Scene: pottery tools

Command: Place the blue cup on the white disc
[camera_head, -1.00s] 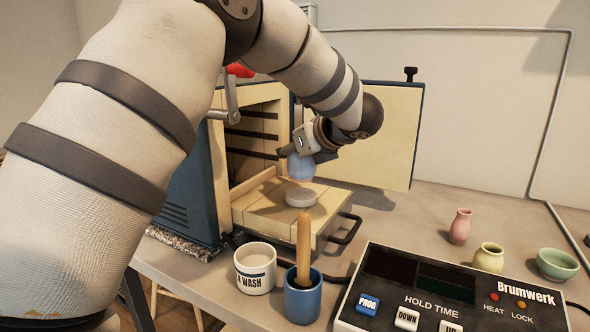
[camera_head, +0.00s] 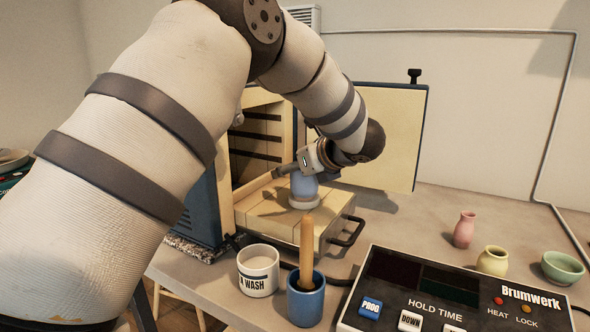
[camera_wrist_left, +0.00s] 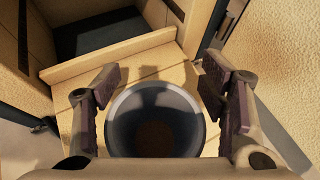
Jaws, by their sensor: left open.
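The blue cup (camera_head: 304,188) stands upright on the white disc (camera_head: 303,203), which lies on the pale slab in front of the open kiln. In the left wrist view the cup's round rim (camera_wrist_left: 155,92) shows from above, with a dark inside. My left gripper (camera_head: 303,170) is at the cup's upper part. In the wrist view its fingers (camera_wrist_left: 158,90) are open, one on each side of the cup, with narrow gaps to the rim. The disc is hidden below the cup in that view. My right gripper is not in view.
The kiln door (camera_head: 375,135) stands open behind the cup. A white wash cup (camera_head: 257,280) and a blue pot (camera_head: 306,305) with a wooden-handled tool stand in front. A control box (camera_head: 455,300) and small pots, including a pink vase (camera_head: 464,230), are at the right.

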